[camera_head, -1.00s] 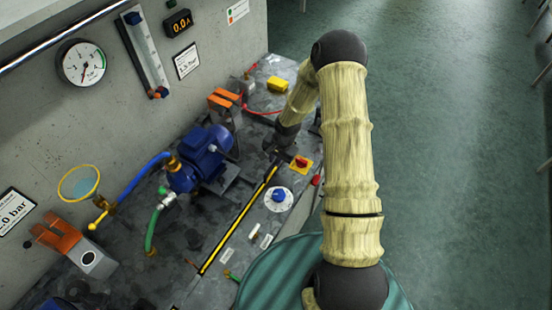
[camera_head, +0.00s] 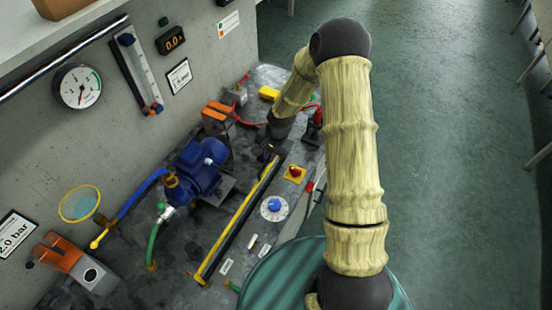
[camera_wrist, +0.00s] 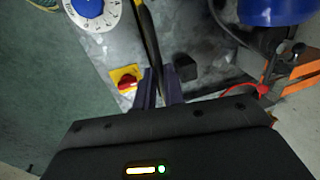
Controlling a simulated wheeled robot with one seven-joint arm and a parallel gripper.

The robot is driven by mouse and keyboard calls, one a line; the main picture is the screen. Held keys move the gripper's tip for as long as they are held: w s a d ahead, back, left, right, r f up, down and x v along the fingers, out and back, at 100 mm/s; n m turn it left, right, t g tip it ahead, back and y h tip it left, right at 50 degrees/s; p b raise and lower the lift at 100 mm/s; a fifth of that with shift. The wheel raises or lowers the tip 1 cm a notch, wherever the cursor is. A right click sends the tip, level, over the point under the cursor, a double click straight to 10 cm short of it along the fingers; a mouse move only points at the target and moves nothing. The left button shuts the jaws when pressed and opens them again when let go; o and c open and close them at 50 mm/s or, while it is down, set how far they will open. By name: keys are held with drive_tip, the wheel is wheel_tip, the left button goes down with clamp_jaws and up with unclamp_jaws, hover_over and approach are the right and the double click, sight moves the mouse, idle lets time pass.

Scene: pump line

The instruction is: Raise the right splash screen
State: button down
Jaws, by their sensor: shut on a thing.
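The splash screen shows as a long bar with a yellow-and-black edge (camera_head: 236,222) along the bench top, with a dark strip beside it. Whether it is the right screen, and how far it is raised, I cannot tell clearly. My gripper (camera_head: 273,150) is at the bar's far end, partly hidden by my wrist. In the wrist view the bar (camera_wrist: 148,38) runs down from the top between the two fingers, and my gripper (camera_wrist: 161,86) is shut on it.
Left of the bar are a blue pump (camera_head: 200,168) and an orange-and-grey block (camera_head: 78,264). Right of it are a red knob on a yellow plate (camera_head: 295,173) and a blue dial (camera_head: 273,205). A pressure gauge (camera_head: 78,86) is on the wall. Green floor lies open at right.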

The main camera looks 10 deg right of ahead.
wheel_tip(320, 180, up, 18)
drive_tip(key=p, duration=0.7)
drive_tip(key=shift+w+f, duration=0.15)
drive_tip(key=shift+f, duration=0.1)
drive_tip(key=shift+r, duration=0.1)
drive_tip(key=c, duration=1.7)
unclamp_jaws()
drive_tip(key=shift+o, duration=1.1)
drive_tip(key=shift+s, duration=0.2)
drive_tip(key=shift+w, duration=0.1)
wheel_tip(320, 180, up, 17)
drive_tip(key=s+d+b, duration=0.2)
drive_tip(key=b, duration=0.2)
drive_tip(key=shift+s+d, duration=0.2)
drive_tip(key=shift+d, duration=0.05)
